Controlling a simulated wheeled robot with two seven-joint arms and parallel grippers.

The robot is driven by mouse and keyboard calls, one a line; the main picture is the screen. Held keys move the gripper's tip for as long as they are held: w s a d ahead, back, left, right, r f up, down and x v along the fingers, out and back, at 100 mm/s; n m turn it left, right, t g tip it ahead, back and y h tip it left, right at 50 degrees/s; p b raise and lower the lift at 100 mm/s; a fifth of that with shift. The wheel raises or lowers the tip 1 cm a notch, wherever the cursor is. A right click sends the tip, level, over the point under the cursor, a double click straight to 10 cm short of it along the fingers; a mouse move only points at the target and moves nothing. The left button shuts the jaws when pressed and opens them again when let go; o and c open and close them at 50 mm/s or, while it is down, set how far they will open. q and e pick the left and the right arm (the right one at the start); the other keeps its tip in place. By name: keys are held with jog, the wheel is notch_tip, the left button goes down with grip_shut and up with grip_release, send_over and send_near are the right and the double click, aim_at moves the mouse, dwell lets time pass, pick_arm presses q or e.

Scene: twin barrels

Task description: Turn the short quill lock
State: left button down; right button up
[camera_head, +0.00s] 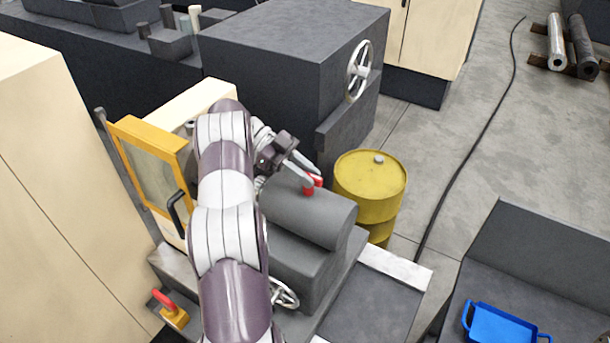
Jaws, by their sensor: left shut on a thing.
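A small red lever (309,187), which looks like the short quill lock, stands on top of the grey rounded tailstock body (310,217). My left gripper (312,182) reaches it from the upper left, and its fingers are closed around the red lever. The fingers hide part of the lever, so its exact angle is hard to tell. My left arm covers the left part of the machine. My right gripper is not in the picture.
A yellow barrel (372,184) stands close behind the tailstock. A handwheel (284,293) sits at its lower front, partly behind my arm. A yellow-framed door (152,167) stands at left, a red-handled lever (167,303) below it. A blue tray (500,327) lies at lower right.

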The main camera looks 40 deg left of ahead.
pick_arm(q)
jog(key=shift+r, duration=0.15)
dwell(0.3)
jog(key=c, duration=1.1)
grip_release()
